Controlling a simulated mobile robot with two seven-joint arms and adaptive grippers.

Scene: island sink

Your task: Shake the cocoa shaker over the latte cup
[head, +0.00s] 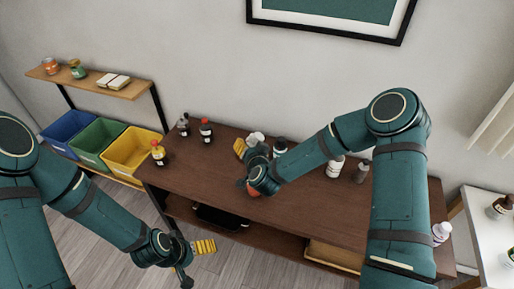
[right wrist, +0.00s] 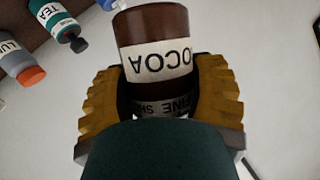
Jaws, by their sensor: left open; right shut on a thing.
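The cocoa shaker (right wrist: 156,55) is a brown cylinder with a white label reading COCOA, upside down in the right wrist view. My right gripper (right wrist: 160,92) is shut on it, with ribbed yellow fingers on both sides. In the head view my right gripper (head: 243,149) is over the far part of the brown table, and the arm partly hides what is there. My left gripper (head: 203,246) is open and empty, low in front of the table's left part. I cannot make out the latte cup for certain.
The brown table (head: 310,215) has clear surface at its front right. Dark bottles (head: 206,131) and a yellow-capped bottle (head: 159,153) stand at its left. Blue, green and yellow bins (head: 132,148) stand left.

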